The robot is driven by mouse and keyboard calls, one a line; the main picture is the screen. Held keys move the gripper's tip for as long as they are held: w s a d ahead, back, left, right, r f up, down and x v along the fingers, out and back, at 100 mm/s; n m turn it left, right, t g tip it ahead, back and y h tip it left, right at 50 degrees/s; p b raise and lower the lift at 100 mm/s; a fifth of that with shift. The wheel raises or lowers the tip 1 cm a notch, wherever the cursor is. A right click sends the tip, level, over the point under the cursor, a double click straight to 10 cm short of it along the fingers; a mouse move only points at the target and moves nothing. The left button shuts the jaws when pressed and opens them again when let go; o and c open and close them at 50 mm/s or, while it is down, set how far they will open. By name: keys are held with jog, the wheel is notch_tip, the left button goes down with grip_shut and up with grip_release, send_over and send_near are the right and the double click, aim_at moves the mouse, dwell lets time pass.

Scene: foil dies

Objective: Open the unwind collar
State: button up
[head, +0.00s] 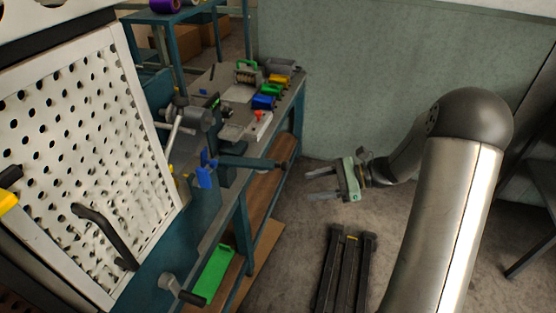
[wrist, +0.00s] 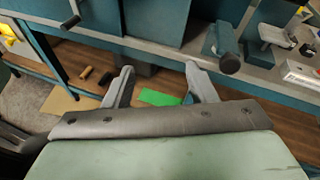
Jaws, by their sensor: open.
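My gripper (head: 308,184) is open and empty, in the air to the right of the teal bench, with its fingers pointing left toward it. In the wrist view its two fingers (wrist: 160,68) are spread apart, with nothing between them. A dark teal arm (head: 250,162) sticks out from the bench's machine toward the right, with a dark round end (head: 285,148). In the wrist view a dark round knob (wrist: 229,62) shows to the right of the fingers. I cannot tell for certain which part is the unwind collar, or whether it is open or shut.
A white perforated panel (head: 85,130) with a black handle (head: 105,235) fills the left. A crank (head: 180,290) sticks out of the bench front. Coloured bins (head: 265,101) sit on the bench (head: 240,93). A green tray (head: 213,275) lies below.

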aim_at(288, 166)
jog(key=w+d+f+m+t+y, duration=0.2)
jog(key=w+d+f+m+t, duration=0.25)
jog(key=w+d, duration=0.25)
jog(key=shift+m+t, duration=0.45)
jog(key=x, duration=0.6)
jog(key=p+x, duration=0.1)
jog(key=x, duration=0.4)
jog(key=r+p+x, duration=0.1)
jog(key=x, duration=0.5)
jog(key=shift+s+a, duration=0.1)
jog(key=shift+a, duration=0.25)
